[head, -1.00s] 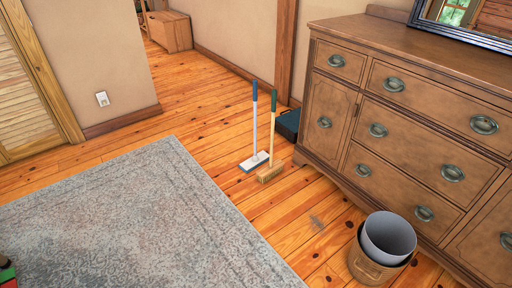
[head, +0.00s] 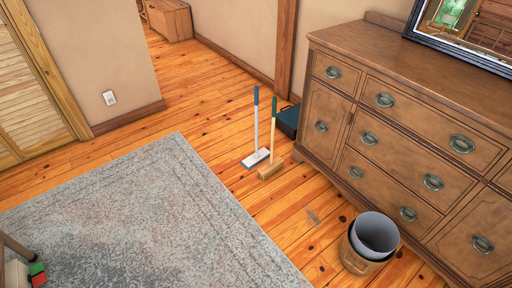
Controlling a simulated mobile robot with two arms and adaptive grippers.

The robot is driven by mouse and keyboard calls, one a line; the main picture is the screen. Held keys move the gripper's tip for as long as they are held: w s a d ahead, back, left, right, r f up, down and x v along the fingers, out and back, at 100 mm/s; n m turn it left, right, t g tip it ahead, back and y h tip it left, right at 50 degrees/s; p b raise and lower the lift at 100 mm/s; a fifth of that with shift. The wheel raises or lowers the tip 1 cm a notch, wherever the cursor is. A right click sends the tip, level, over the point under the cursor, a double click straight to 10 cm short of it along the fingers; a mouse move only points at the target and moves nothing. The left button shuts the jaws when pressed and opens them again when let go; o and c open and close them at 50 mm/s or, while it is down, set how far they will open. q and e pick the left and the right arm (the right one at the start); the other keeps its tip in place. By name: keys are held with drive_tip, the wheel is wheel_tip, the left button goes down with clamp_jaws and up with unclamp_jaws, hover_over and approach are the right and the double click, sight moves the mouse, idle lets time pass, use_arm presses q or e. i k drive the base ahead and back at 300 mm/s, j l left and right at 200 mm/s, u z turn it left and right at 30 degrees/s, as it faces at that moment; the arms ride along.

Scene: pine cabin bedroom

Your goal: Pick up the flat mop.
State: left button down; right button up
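The flat mop (head: 256,130) stands upright on the wooden floor in the head view, a little right of the middle. It has a white pole with a blue grip and a flat white head with a dark edge. A broom (head: 272,140) with a wooden pole, a teal grip and a tan bristle head stands close on its right. The broom's head partly overlaps the area beside the mop's head; whether they touch I cannot tell. Neither of my grippers is in view.
A grey rug (head: 140,215) covers the floor at the lower left. A brown dresser (head: 400,140) stands on the right, with a bucket (head: 370,240) in front. Wooden floor is clear left of the mop.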

sight(259, 156)
drive_tip(key=i+j+z, duration=0.2)
drive_tip(key=i+j, duration=1.35)
